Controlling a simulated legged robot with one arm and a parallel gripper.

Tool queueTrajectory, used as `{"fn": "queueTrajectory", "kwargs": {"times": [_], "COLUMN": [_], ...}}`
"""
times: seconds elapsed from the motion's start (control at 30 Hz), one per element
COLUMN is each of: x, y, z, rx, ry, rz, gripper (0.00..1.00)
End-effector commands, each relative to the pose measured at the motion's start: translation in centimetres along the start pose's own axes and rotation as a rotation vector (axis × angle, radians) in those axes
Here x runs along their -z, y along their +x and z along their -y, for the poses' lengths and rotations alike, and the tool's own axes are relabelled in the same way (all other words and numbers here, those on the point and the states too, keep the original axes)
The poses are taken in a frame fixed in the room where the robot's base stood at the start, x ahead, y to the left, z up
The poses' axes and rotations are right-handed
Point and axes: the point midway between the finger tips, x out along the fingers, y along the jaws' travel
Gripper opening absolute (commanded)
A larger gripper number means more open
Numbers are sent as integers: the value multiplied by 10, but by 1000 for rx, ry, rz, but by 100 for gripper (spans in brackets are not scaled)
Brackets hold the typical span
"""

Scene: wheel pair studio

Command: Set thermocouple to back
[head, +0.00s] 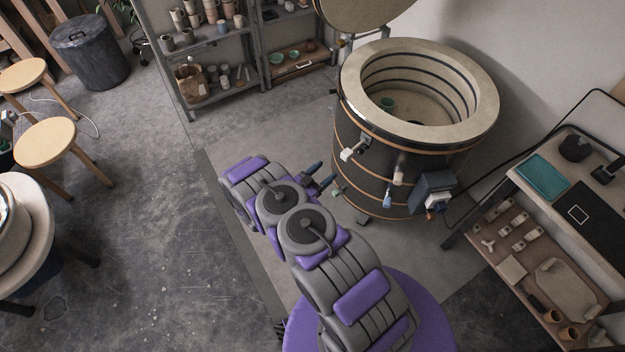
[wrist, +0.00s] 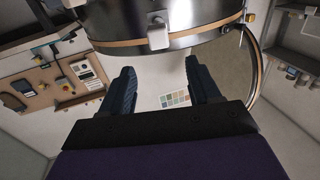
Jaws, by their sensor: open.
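The round kiln (head: 345,180) stands open at upper right, with its lid (head: 360,12) raised. Its wall carries a pale fitting (head: 353,148), a beige plug-like part (head: 398,175), a blue-tipped part (head: 388,199) and a grey control box (head: 432,188). I cannot tell which of these, if any, is the thermocouple. My gripper (head: 321,176) is open and empty, just left of the kiln wall and apart from it. In the wrist view, its two dark blue fingers (wrist: 162,86) are spread below the kiln's banded wall (wrist: 205,30), where a pale block (wrist: 158,34) sticks out.
A metal shelf (head: 252,50) with pots stands behind. A workbench (head: 545,225) with a teal tray (head: 543,177) is at right, and a black cable runs from there to the control box. Stools (head: 45,143) and a wheel (head: 25,225) are at left. The middle floor is clear.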

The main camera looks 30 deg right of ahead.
Motion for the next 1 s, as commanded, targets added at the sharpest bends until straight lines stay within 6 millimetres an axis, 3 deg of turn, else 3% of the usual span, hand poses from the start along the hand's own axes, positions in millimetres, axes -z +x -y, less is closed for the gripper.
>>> {"fn": "queueTrajectory", "kwargs": {"times": [0.1,0.33,1.0], "x": [1,0,0], "y": [-24,-49,-53], "z": [2,1,1], "rx": [4,2,1], "ry": [1,1,1], "rz": [0,1,2], "gripper": [62,62,62]}}
